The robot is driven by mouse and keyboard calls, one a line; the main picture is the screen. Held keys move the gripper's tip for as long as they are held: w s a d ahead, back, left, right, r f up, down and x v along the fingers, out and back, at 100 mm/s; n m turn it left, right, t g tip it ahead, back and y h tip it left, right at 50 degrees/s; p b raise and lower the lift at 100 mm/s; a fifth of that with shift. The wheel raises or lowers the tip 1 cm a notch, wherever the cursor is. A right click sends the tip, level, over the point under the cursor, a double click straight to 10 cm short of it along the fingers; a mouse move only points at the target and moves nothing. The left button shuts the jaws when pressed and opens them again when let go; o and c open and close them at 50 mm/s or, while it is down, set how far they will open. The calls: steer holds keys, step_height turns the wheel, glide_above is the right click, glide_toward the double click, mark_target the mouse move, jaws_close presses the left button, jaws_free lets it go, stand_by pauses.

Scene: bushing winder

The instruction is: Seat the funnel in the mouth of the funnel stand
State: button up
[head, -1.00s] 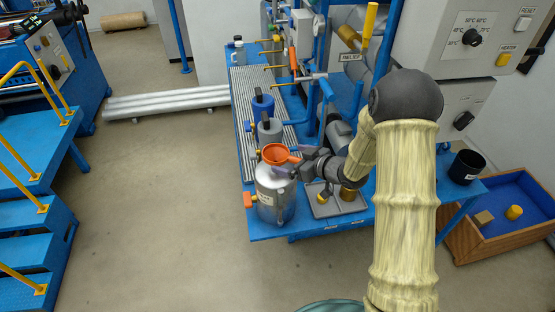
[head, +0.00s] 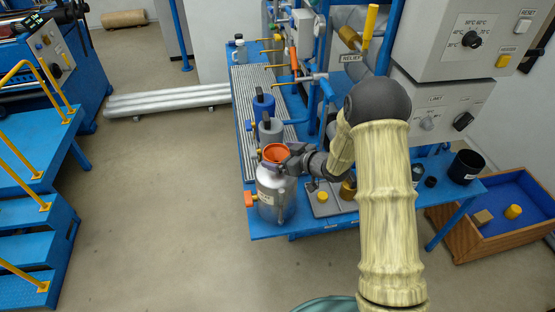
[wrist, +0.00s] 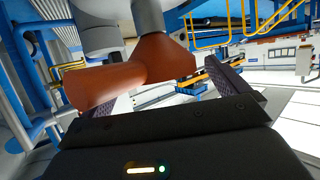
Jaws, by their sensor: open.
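The orange funnel (head: 275,153) sits at the top of a silver labelled can (head: 273,206), which I take for the funnel stand, at the near left corner of the blue bench. Its wide rim faces up and looks about level. My gripper (head: 287,163) is at the right side of the funnel, close to it. In the wrist view the orange funnel (wrist: 162,58) and its thick side piece (wrist: 92,90) lie between the spread fingers. A grey cylinder (wrist: 148,16) adjoins the cone there. How deep the spout sits is hidden.
A grey can (head: 270,130) and a blue can (head: 263,105) stand behind the silver can. A grey tray (head: 321,208) with a yellow knob lies to its right, under my arm. A black cup (head: 466,167) stands at the bench's right end. Pipes rise behind.

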steer(key=c, duration=1.1)
steer(key=shift+o, duration=0.2)
steer(key=shift+r, duration=0.1)
step_height(320, 180, up, 10)
